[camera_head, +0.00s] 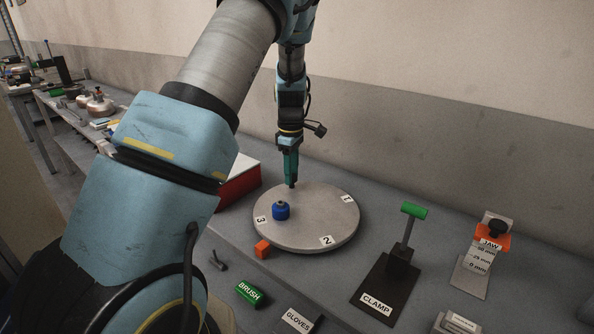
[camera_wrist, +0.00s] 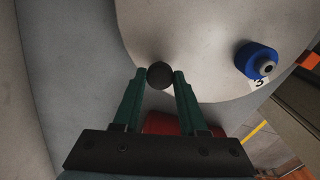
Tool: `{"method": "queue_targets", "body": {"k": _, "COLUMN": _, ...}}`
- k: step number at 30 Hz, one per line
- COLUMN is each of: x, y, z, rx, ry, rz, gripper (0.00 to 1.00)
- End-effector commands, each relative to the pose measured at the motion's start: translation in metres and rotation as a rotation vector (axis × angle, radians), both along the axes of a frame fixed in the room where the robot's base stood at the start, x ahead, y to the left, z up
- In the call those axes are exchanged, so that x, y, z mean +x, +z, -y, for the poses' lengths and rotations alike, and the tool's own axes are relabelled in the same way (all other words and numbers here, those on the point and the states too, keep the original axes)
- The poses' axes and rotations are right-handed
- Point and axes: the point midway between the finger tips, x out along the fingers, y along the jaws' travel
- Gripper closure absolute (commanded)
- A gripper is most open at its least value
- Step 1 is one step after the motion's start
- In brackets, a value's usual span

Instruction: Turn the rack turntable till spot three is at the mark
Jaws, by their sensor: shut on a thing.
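The turntable (camera_head: 305,232) is a round grey disc on the bench, with number labels 1 (camera_head: 347,199), 2 (camera_head: 327,240) and 3 (camera_head: 261,219) on its rim. Label 3 lies at the left of the disc in the head view. A blue capped piece (camera_head: 281,210) stands on the disc beside label 3; it also shows in the wrist view (camera_wrist: 256,61). An orange block (camera_head: 262,249) sits at the disc's front-left edge; I cannot tell if it is the mark. My gripper (camera_wrist: 160,76) points down at the disc's back edge, shut on a dark round knob (camera_wrist: 159,74).
A red box (camera_head: 238,186) with a white top stands left of the disc. A green BRUSH block (camera_head: 249,294) and a GLOVES label (camera_head: 298,320) lie in front. A green-handled CLAMP (camera_head: 402,246) and an orange JAW gauge (camera_head: 484,259) stand to the right.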

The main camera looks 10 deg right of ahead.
Motion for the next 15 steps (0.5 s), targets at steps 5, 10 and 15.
{"method": "queue_targets", "body": {"k": 5, "x": -0.002, "y": 0.002, "z": -0.01, "rx": 0.001, "ry": 0.089, "rz": 0.001, "gripper": 1.0}}
{"method": "queue_targets", "body": {"k": 10, "x": -0.004, "y": 0.002, "z": -0.019, "rx": 0.0, "ry": 0.175, "rz": 0.001, "gripper": 1.0}}
{"method": "queue_targets", "body": {"k": 15, "x": -0.008, "y": 0.002, "z": -0.028, "rx": 0.001, "ry": 0.259, "rz": 0.001, "gripper": 1.0}}
